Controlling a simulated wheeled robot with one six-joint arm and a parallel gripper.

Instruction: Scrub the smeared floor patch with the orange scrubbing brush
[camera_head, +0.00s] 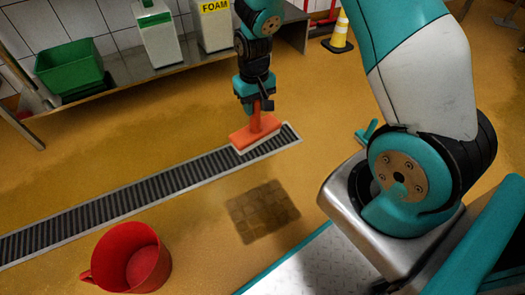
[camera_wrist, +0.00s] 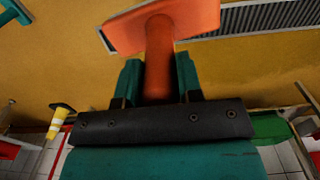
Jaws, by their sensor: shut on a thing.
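The orange scrubbing brush (camera_head: 255,131) has an upright handle and a wide block with pale bristles below. My gripper (camera_head: 258,102) is shut on its handle and holds it upright, over the drain grate in the head view. I cannot tell its exact height above the floor. In the wrist view the brush (camera_wrist: 162,40) shows its handle between my gripper's fingers (camera_wrist: 159,80). The smeared floor patch (camera_head: 262,210) is a dark brown, tiled-looking square on the yellow floor, below the brush in the head view and apart from it.
A long drain grate (camera_head: 120,199) crosses the floor. A red bucket (camera_head: 127,258) stands at the lower left. A metal shelf by the wall holds a green crate (camera_head: 70,70) and white canisters (camera_head: 160,38). A yellow cone (camera_head: 340,32) stands at the back. Floor around the patch is clear.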

